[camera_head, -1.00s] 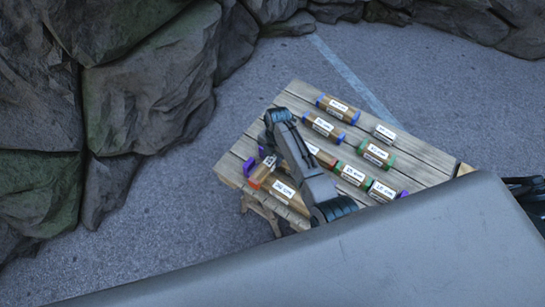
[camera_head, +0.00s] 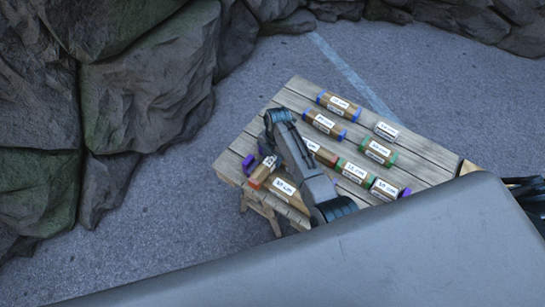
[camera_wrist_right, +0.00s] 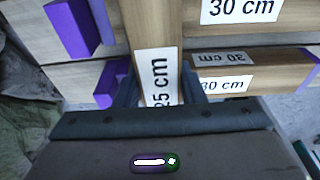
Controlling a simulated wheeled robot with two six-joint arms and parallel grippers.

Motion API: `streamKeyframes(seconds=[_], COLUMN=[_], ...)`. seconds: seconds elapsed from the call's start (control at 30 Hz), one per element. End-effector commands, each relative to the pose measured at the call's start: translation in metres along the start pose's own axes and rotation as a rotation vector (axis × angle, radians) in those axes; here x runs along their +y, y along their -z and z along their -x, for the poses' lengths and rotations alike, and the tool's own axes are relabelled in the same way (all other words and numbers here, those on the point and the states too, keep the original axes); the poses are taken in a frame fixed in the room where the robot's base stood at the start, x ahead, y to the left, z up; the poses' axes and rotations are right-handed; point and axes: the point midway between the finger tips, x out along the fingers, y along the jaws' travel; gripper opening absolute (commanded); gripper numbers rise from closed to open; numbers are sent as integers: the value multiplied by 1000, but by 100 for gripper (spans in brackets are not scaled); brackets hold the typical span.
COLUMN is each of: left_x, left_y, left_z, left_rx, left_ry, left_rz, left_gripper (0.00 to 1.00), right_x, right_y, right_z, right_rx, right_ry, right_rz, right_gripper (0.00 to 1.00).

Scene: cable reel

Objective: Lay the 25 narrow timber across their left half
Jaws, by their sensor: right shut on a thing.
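My right gripper (camera_wrist_right: 157,88) is shut on a narrow timber (camera_wrist_right: 155,55) labelled 25 cm, which runs up the right wrist view between the fingers. In the head view this timber (camera_head: 262,172) shows a reddish end beside my arm. It crosses above two 30 cm timbers, the upper one (camera_wrist_right: 285,22) and the lower one (camera_wrist_right: 245,70), near their purple left ends. The right wrist view does not show clearly whether it touches them. In the head view my arm hides much of this stack. My left gripper is not in view.
A plank table (camera_head: 228,165) carries several other labelled timbers, including a blue-ended one (camera_head: 325,124) and a green-ended one (camera_head: 377,152), to the right of my arm. Large rocks (camera_head: 150,80) stand at the left. A grey surface covers the bottom of the head view.

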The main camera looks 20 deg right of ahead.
Motion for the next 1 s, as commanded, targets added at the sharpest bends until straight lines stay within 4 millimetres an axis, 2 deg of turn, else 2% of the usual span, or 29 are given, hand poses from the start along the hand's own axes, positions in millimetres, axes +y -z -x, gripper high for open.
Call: streamKeyframes(seconds=[0.33, 0.37, 0.47, 0.8, 0.87, 1.0], left_x=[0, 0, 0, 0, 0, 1], left_y=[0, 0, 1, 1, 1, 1], left_z=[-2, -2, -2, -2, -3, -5], left_rx=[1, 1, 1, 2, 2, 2], left_ry=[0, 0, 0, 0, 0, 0], left_rz=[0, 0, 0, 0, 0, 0], left_gripper=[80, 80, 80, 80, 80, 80], right_x=[0, 0, 0, 0, 0, 0], right_y=[-1, -1, -1, -1, -1, -1], right_z=[-5, -5, -5, -2, 2, 24], right_rx=[0, 0, 0, -1, -1, -3], right_ry=[0, 0, 0, -1, -1, -3], right_rz=[0, 0, 0, 0, 0, 0], right_gripper=[8, 42, 62, 62, 62, 62])
